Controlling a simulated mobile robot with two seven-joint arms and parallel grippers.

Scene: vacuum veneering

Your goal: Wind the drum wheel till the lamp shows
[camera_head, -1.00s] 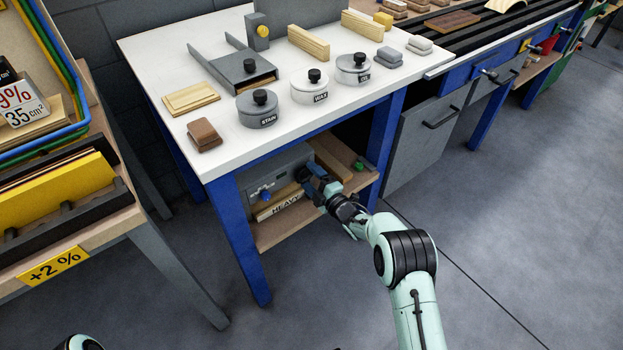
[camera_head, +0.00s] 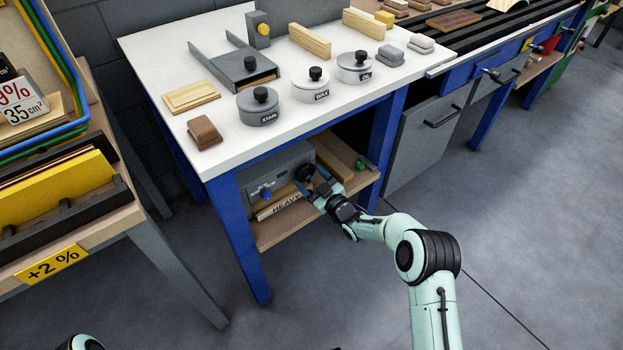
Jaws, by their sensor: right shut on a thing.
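A grey box unit (camera_head: 278,170) sits on the shelf under the white bench. On its front are a dark round wheel (camera_head: 305,172) at the right end and a small blue knob (camera_head: 266,195). My right gripper (camera_head: 310,186) is at the dark wheel, shut on it; its fingertips are small and partly hidden. I cannot make out a lit lamp on the unit. My left gripper is out of view; only a bit of my left arm shows at the bottom left.
A wooden block marked HEAVY (camera_head: 280,205) lies below the unit's front. A wooden strip (camera_head: 333,160) and a green knob (camera_head: 360,165) are right of it. Blue bench legs (camera_head: 240,235) flank the shelf. Lidded tins, including STAIN (camera_head: 258,108), stand on top. The floor at right is clear.

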